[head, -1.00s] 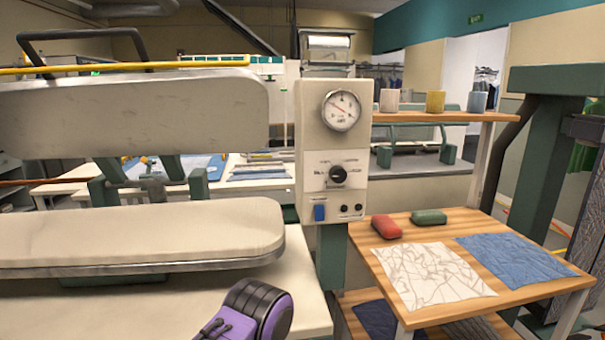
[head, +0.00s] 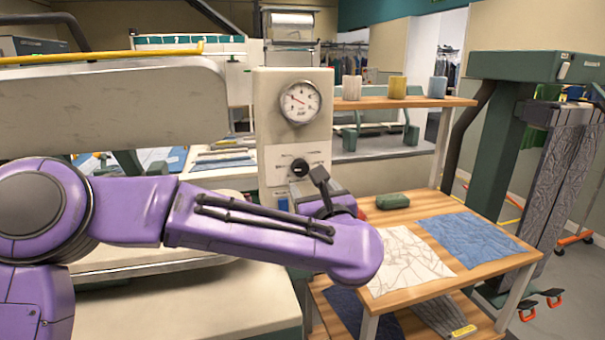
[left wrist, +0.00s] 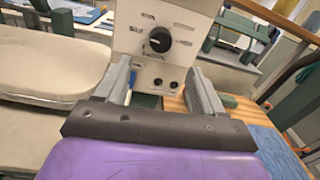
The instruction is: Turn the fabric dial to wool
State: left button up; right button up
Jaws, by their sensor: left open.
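The fabric dial is a black round knob (head: 300,167) on the white face of the control box (head: 264,110), below a round gauge (head: 300,102). It also shows in the left wrist view as a black knob (left wrist: 159,39), with labels too small to read. My left gripper (head: 320,180) is in front of the box, just below and right of the knob in the head view. In the left wrist view its two grey fingers (left wrist: 161,80) are apart with nothing between them, and the knob lies beyond and above the fingertips. My right gripper is out of view.
A pressing machine with a padded board (left wrist: 50,70) is on the left. A wooden table (head: 415,208) at right bears a green block (head: 393,201), a white cloth (head: 410,260) and a blue cloth (head: 470,240). A shelf (head: 405,102) with three spools stands behind.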

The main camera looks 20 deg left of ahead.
aim_at(302, 172)
pick_arm(q)
jog(key=p+x, duration=0.3)
jog(key=x, duration=0.6)
jog(key=shift+w+a+f, duration=0.1)
jog(key=shift+w+a, duration=0.05)
jog(key=shift+w, duration=0.2)
jog(key=shift+w+a+f, duration=0.1)
jog(key=shift+w+a, duration=0.05)
jog(key=shift+w, duration=0.15)
jog(key=c, duration=1.1)
